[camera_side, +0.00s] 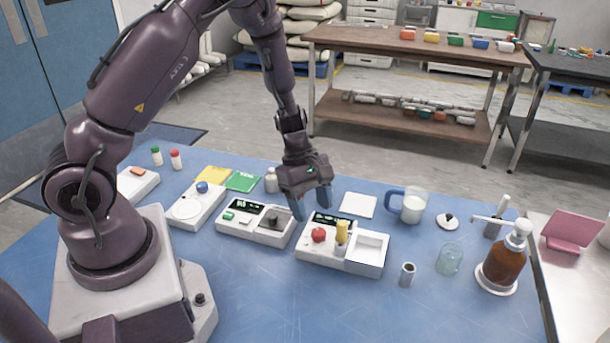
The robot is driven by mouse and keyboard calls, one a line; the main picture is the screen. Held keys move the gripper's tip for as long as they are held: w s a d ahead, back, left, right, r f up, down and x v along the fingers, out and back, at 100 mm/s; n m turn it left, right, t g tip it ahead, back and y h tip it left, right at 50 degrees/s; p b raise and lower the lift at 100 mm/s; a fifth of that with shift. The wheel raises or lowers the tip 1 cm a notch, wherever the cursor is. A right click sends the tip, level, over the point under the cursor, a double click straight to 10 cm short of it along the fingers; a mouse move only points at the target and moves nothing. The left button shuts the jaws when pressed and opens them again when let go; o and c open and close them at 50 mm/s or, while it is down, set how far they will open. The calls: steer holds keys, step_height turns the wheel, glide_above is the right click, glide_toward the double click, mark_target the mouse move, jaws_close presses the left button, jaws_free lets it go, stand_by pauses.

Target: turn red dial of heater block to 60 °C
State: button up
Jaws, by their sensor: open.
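The red dial (318,235) sits on top of a white block (340,262), which I take to be the heater block. The block has a dark display (326,219) behind the dial, a yellow upright piece (341,232) to the dial's right, and a shallow recess at its right end. The display's reading and the dial's setting are too small to tell. My gripper (312,206) is open and points down, above and slightly behind the red dial. It appears apart from the dial, with nothing between its fingers.
A white device with a black knob (273,225) stands close left; one with a blue knob (202,187) is further left. A small metal cylinder (407,275), a glass (449,259), a milk jug (411,206) and a brown pump bottle (505,262) stand right. The front table is clear.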

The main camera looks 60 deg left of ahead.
steer(key=v, duration=0.8)
steer(key=shift+r, duration=0.15)
steer(key=s+d+r+m+t+y, duration=0.2)
steer(key=s+d+r+m, duration=0.2)
steer(key=s+r+m, duration=0.3)
steer(key=s+d+r+m+t+y, duration=0.2)
steer(key=s+d+r+m, duration=0.2)
steer(key=s+r+m, duration=0.3)
step_height(320, 180, up, 5)
steer(key=m, duration=0.6)
steer(key=shift+t+y, duration=0.3)
steer(key=shift+t, duration=0.1)
